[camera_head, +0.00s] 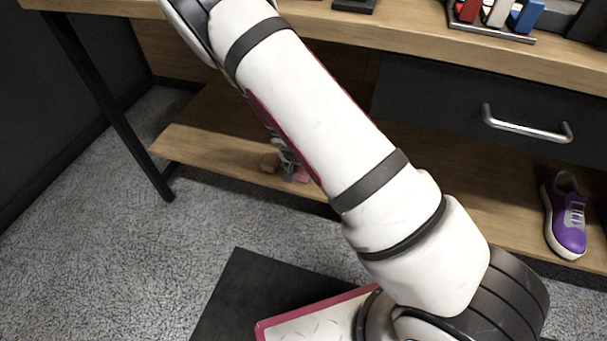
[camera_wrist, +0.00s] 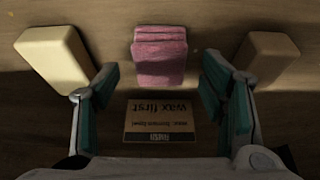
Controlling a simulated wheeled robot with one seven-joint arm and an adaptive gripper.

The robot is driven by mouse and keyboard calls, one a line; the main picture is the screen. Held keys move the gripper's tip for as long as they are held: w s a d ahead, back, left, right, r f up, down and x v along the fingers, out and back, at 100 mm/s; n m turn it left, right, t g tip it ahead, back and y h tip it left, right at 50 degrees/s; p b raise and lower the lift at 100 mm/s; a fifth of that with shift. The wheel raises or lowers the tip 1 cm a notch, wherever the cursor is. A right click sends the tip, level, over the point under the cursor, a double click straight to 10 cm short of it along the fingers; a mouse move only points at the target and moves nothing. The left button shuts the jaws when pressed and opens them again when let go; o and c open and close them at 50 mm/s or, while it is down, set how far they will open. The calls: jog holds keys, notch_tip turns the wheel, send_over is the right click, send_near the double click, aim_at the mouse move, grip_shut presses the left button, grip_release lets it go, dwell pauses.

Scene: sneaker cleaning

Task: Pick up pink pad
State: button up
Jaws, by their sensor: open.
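The pink pad (camera_wrist: 160,56) lies on the wooden lower shelf, at the top centre of the wrist view, ahead of and between my fingers. In the head view a small part of the pink pad (camera_head: 301,174) shows beside my gripper (camera_head: 288,172), mostly hidden by my arm. In the wrist view my gripper (camera_wrist: 160,95) is open and empty, with its green-lined fingers spread left and right. The pad is apart from both fingers.
A cream block (camera_wrist: 55,58) stands by the left finger and a brown block (camera_wrist: 268,62) by the right. A "wax first" card (camera_wrist: 160,120) lies nearer. A purple sneaker (camera_head: 566,215) sits at the shelf's right. The desk and drawer (camera_head: 430,95) overhang the shelf.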

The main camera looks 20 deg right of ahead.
jog(key=shift+b+x, duration=0.3)
jog(key=shift+x, duration=0.65)
jog(key=c, duration=1.1)
jog(key=shift+r+p, duration=0.35)
jog(key=shift+r, duration=0.1)
notch_tip(320, 180, up, 3)
jog(key=shift+f+p, duration=0.1)
jog(key=shift+p, duration=0.8)
jog(key=s+d+p, duration=0.1)
jog(key=s, duration=0.4)
jog(key=s+d+r+p, duration=0.1)
jog(key=s+d, duration=0.1)
jog(key=s, duration=0.3)
jog(key=s+d+p, duration=0.1)
jog(key=s, duration=0.4)
jog(key=shift+s+d+r, duration=0.15)
jog(key=shift+s+d, duration=0.05)
jog(key=shift+d, duration=0.1)
